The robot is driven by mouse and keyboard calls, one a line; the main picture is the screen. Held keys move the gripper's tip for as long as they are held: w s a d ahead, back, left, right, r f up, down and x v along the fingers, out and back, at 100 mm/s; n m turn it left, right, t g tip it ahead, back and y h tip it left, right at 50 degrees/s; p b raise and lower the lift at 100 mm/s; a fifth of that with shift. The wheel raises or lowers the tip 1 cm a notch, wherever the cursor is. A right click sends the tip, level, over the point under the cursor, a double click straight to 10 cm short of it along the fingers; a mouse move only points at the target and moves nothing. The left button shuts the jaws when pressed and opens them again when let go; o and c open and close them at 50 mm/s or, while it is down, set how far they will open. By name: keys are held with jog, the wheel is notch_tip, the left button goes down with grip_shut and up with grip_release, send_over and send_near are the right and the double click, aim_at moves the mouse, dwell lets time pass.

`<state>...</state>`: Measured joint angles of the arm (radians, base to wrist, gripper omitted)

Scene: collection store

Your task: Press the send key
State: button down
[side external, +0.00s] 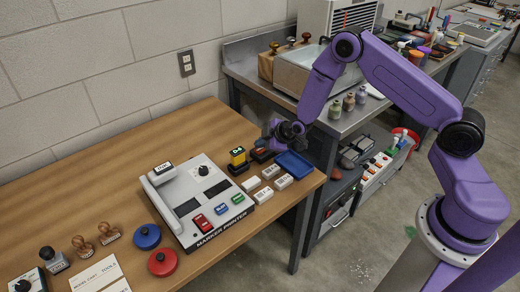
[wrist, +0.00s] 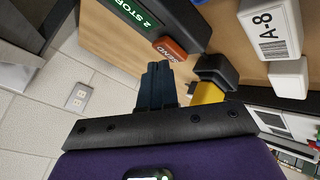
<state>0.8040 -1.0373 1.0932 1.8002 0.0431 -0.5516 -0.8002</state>
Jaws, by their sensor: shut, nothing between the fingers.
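The send key (wrist: 170,49) is an orange-red key marked SEND, on a black device (wrist: 200,20) with a green lit display in the wrist view. In the side view the device (side external: 261,155) is a small dark box with a reddish part, near the table's right back edge. My gripper (wrist: 158,68) is shut and empty, its dark fingertips right by the send key in the picture. I cannot tell whether they touch it. In the side view my gripper (side external: 284,138) is just above and to the right of the device; the arm's end partly hides that area.
A yellow and black stamp (side external: 238,158) stands left of the device. A blue tray (side external: 294,165) lies to the right, with several white blocks (side external: 271,172) in front. The marker printer (side external: 200,200) stands further left. A steel bench (side external: 345,122) is beyond the table.

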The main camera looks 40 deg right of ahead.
aim_at(262, 151)
jog(key=shift+f, duration=0.4)
dwell(0.6)
jog(key=shift+r, duration=0.85)
jog(key=shift+r, duration=2.55)
